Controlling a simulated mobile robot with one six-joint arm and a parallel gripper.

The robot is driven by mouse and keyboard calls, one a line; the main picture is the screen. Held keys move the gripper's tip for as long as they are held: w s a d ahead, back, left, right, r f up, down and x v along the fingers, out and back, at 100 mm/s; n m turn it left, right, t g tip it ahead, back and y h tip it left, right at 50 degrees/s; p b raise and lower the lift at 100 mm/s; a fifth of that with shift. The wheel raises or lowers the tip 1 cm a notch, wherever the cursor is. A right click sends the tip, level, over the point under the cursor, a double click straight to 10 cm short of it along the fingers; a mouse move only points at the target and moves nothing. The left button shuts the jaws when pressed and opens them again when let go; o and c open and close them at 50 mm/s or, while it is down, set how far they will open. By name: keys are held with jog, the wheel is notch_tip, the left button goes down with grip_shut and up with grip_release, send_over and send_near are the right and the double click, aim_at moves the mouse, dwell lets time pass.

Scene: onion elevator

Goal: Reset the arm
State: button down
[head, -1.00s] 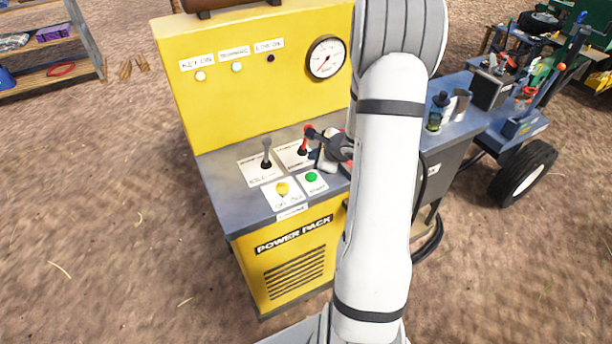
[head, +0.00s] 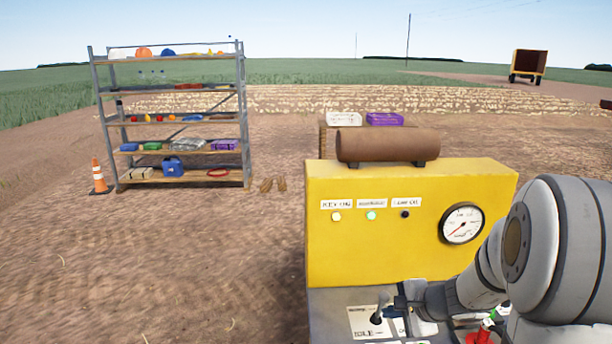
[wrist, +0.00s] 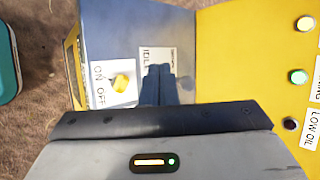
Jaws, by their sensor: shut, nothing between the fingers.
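My arm reaches in from the right in the head view. My gripper (head: 388,303) is over the control deck of the yellow power pack (head: 335,250), close to the black lever (head: 377,316) on the IDLE plate (head: 362,325). I cannot tell whether it touches the lever. In the wrist view my gripper (wrist: 158,85) has its dark fingers together and empty, covering part of the IDLE label (wrist: 145,58). The yellow ON/OFF knob (wrist: 122,82) sits just left of the fingers. The lever is not distinguishable in the wrist view.
The yellow panel carries a round gauge (head: 462,223), lights and a brown cylinder (head: 388,146) on top. Red and green items (head: 486,330) are partly hidden by my arm. A shelf (head: 180,182) and an orange cone (head: 98,177) stand left. Open dirt lies between.

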jog(key=s+a+r+n+g+h, duration=0.1)
jog(key=s+a+r+n+g, duration=0.1)
jog(key=s+a+r+n, duration=0.25)
jog(key=s+a+r+n+g, duration=0.1)
jog(key=s+a+r+n, duration=0.1)
jog(key=s+a+n, duration=0.45)
jog(key=s+d+r+n+h, duration=0.2)
jog(key=s+d+n+h, duration=0.2)
jog(key=s, duration=0.6)
jog(key=shift+s+d+r+g, duration=0.3)
jog(key=shift+s+d+g, duration=0.1)
jog(key=shift+d, duration=0.5)
jog(key=shift+w, duration=0.1)
